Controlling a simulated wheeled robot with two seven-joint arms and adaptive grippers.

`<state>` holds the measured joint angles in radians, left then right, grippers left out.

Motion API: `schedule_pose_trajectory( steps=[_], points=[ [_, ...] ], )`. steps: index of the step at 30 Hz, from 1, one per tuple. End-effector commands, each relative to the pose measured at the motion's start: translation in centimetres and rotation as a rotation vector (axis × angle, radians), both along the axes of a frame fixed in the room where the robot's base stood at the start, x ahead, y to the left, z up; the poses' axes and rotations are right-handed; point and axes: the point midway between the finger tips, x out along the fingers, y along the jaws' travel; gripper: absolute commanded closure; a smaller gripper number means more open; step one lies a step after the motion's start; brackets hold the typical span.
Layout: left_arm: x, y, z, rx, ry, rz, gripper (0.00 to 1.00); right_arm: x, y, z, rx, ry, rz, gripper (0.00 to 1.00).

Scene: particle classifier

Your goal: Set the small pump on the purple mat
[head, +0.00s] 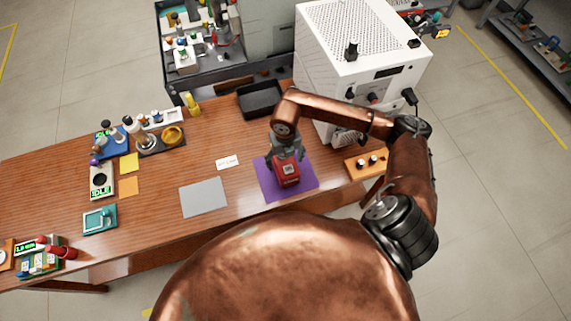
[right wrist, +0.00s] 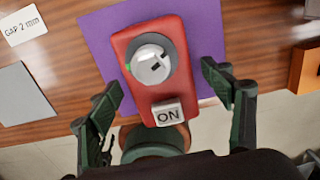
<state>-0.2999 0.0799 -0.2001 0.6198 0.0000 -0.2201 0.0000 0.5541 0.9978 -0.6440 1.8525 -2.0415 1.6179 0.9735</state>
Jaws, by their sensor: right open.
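The small pump (head: 287,174) is a red box on the purple mat (head: 271,187), near its middle in the head view. In the right wrist view the pump (right wrist: 137,90) shows a silver dial and a white "ON" label, with the purple mat (right wrist: 205,35) behind it. My right gripper (head: 284,153) is just above the pump at its far side. In the right wrist view its two fingers (right wrist: 162,90) stand apart, one on each side of the pump with gaps between. The pump's underside is hidden. My left gripper is not in view.
A grey mat (head: 203,197) and a white label card (head: 227,162) lie left of the purple mat. An orange block (head: 366,163) is to its right. A white machine (head: 350,60) and a black tray (head: 260,98) stand behind. The wood between the mats is clear.

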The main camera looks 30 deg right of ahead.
Motion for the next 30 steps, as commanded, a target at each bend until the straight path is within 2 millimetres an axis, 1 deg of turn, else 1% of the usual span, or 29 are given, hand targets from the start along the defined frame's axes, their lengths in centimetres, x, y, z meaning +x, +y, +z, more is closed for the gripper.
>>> schedule_pose_trajectory(
  steps=[1, 6, 9, 12, 18, 30],
  points=[
    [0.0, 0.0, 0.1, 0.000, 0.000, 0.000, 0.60, 0.2, -0.1, 1.3, -0.001, -0.006, 0.000, 0.27],
    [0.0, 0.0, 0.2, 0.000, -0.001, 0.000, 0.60, 0.1, -0.1, 4.8, -0.002, -0.005, 0.000, 0.27],
    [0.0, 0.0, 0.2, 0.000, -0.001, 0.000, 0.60, 0.1, 0.0, 6.4, -0.001, -0.004, 0.000, 0.27],
    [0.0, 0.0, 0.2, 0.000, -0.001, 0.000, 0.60, 0.1, -0.1, 7.5, -0.002, -0.003, -0.001, 0.27],
    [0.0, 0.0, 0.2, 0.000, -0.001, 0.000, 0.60, 0.0, 0.0, 8.4, 0.000, -0.001, -0.001, 0.27],
    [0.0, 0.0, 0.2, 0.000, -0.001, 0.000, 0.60, 0.0, 0.0, 8.4, 0.000, 0.000, -0.001, 0.27]
  ],
)
